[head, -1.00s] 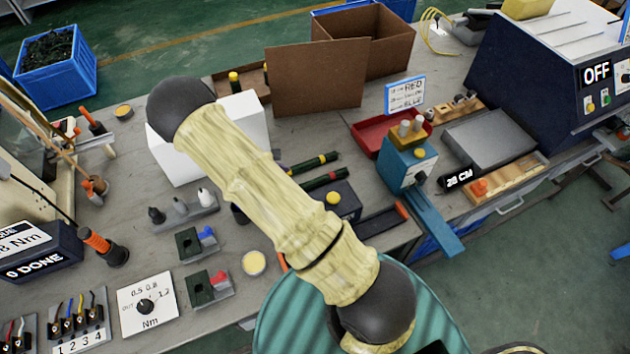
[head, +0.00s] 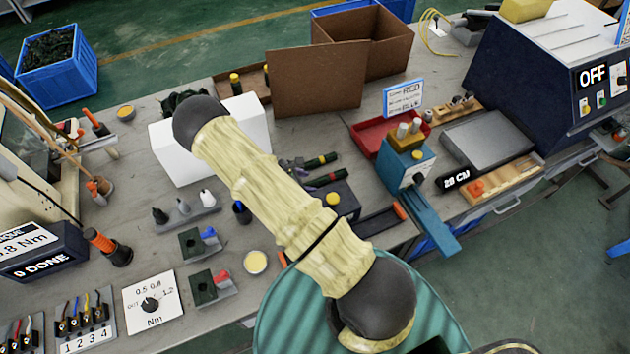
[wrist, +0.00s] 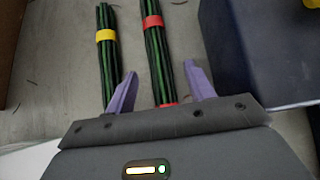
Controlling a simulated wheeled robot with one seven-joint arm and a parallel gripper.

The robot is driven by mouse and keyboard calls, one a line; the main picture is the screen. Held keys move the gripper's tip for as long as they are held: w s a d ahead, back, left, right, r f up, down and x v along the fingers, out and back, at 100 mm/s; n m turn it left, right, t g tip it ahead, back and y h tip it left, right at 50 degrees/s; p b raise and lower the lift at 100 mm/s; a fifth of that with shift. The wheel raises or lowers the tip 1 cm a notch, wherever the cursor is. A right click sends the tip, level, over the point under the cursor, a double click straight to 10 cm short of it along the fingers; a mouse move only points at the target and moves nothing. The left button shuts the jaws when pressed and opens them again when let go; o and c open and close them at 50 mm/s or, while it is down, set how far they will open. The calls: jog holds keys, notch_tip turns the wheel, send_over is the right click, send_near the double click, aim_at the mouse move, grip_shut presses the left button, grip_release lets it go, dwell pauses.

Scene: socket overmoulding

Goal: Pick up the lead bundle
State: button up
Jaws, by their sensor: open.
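Two dark green lead bundles lie side by side on the bench. One has a yellow band (wrist: 106,36) and the other a red band (wrist: 153,22). In the head view, the yellow-banded bundle (head: 321,160) lies just behind the red-banded bundle (head: 328,179), and my arm hides their left ends. My gripper (wrist: 160,69) is open, with its purple fingers on either side of the red-banded bundle's near part. The left finger is in the gap between the bundles. Nothing is gripped, and I cannot tell how far the fingertips are above the bench.
A dark blue box (wrist: 265,50) stands close to the right finger. A white block (head: 180,158) stands left of my gripper. An upright cardboard panel (head: 318,82) rises behind the bundles. A red tray (head: 366,134) and a teal device (head: 400,172) stand to the right.

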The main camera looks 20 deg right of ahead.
aim_at(309, 184)
jog(key=shift+d+f, duration=0.5)
jog(key=shift+f, duration=0.05)
jog(key=c, duration=1.1)
jog(key=shift+r, duration=0.1)
notch_tip(309, 184, up, 10)
jog(key=shift+f+b, duration=0.1)
jog(key=shift+b, duration=0.7)
